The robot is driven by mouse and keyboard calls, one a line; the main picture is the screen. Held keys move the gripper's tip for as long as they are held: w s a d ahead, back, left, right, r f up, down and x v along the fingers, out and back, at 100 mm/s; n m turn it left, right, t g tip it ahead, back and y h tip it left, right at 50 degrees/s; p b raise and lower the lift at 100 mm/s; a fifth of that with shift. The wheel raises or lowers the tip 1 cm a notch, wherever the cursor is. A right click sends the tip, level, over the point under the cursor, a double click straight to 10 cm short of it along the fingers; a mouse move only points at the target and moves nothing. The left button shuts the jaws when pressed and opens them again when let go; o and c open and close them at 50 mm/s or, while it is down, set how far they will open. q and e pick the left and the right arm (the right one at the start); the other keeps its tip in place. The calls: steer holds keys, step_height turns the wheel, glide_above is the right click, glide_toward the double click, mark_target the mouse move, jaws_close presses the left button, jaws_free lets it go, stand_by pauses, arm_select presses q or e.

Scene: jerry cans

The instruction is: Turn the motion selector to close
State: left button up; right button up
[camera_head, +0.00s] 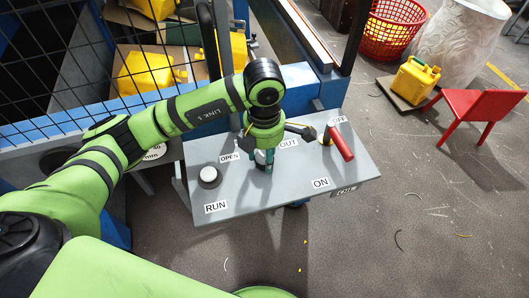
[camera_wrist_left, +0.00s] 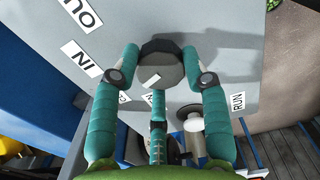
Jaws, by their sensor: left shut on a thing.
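The motion selector is a dark round knob (camera_wrist_left: 168,66) with a short white mark, on the grey sloping control panel (camera_head: 240,201). In the left wrist view, the teal fingers of my left gripper (camera_wrist_left: 160,70) are shut around the knob from its sides, with a third finger below. In the head view, my left gripper (camera_head: 265,160) points down at the panel's middle and hides the knob. An OPEN label (camera_head: 229,157) lies left of the gripper. Small labels beside the knob are partly hidden by the fingers, so the setting cannot be read. My right gripper is not in view.
A red lever (camera_head: 341,143) stands on the panel between OFF and ON labels. A white round button (camera_head: 209,176) is at its left, near RUN. A black-tipped lever (camera_head: 301,131) is close to my gripper. A red chair (camera_head: 479,107) and yellow can (camera_head: 415,80) stand at right.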

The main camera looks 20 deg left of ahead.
mark_target(263, 157)
arm_select(q)
steer(key=o, duration=1.1)
steer(key=shift+s+a+f, duration=0.1)
step_height(263, 157, up, 12)
steer(key=shift+r, duration=0.1)
